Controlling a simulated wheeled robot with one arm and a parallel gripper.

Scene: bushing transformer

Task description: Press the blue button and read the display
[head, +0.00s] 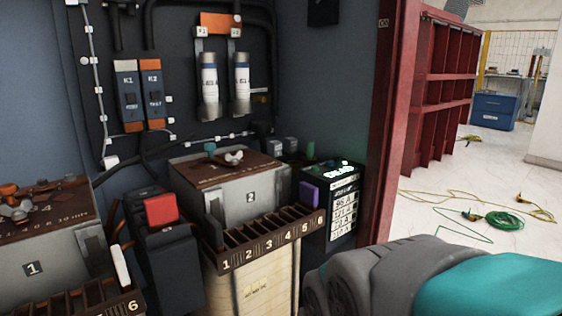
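A dark box with a display (340,172) stands right of centre, beside the red post. No other clear blue button shows. My gripper's fingers are not in view.
A grey unit marked 2 (250,197) with a numbered slotted rack (262,240) stands left of the box. A red switch (160,210) and unit marked 1 (32,268) are farther left. Cables (505,220) lie on the open floor at right.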

